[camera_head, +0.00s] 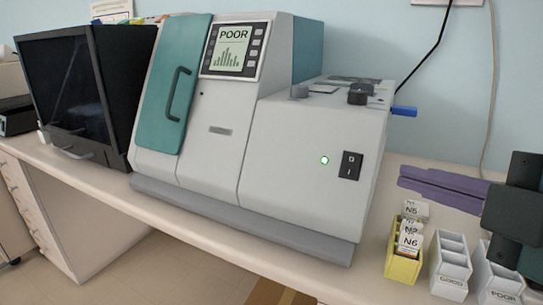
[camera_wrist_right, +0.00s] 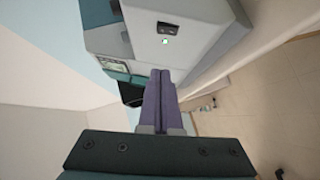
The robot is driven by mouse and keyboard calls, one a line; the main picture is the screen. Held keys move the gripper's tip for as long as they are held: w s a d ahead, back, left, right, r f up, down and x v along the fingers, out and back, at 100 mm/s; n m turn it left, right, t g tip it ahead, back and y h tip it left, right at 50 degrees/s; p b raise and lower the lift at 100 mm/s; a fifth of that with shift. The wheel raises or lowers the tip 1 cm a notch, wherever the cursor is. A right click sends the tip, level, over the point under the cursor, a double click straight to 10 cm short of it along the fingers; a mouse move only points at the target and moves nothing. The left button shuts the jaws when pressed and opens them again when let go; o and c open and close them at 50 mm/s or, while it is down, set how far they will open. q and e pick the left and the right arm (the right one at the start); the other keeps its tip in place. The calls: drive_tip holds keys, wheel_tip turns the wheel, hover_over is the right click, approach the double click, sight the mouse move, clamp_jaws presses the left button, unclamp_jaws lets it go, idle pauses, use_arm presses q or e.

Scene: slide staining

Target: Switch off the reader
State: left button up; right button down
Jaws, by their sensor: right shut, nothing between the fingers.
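The reader (camera_head: 310,150) is a large grey and teal machine on the bench, with a screen (camera_head: 233,50) that reads "POOR". Its black rocker switch (camera_head: 351,166) is on the front at the right, beside a lit pale green lamp (camera_head: 324,160). The switch also shows near the top of the right wrist view (camera_wrist_right: 167,28), with the lamp under it. My right gripper (camera_head: 402,177) has purple fingers, shut and empty, to the right of the reader and apart from the switch. Its fingers point toward the reader in the right wrist view (camera_wrist_right: 160,75). My left gripper is not in view.
A yellow holder (camera_head: 404,262) with slides marked N6 stands below my right gripper. White holders marked GOOD (camera_head: 450,262) and POOR (camera_head: 497,275) stand beside it. A dark cabinet (camera_head: 112,90) stands left of the reader. A blue piece (camera_head: 404,111) sticks out from the reader's right side.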

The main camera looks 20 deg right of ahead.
approach(346, 159)
drive_tip(key=w+a, duration=0.2)
drive_tip(key=a, duration=0.1)
drive_tip(key=shift+w+d+f, duration=0.35)
drive_tip(key=shift+w+d, duration=0.45)
drive_tip(key=shift+w, duration=0.05)
drive_tip(key=shift+w+d+f, duration=0.35)
drive_tip(key=shift+w+d, duration=0.5)
drive_tip(key=shift+w, duration=0.05)
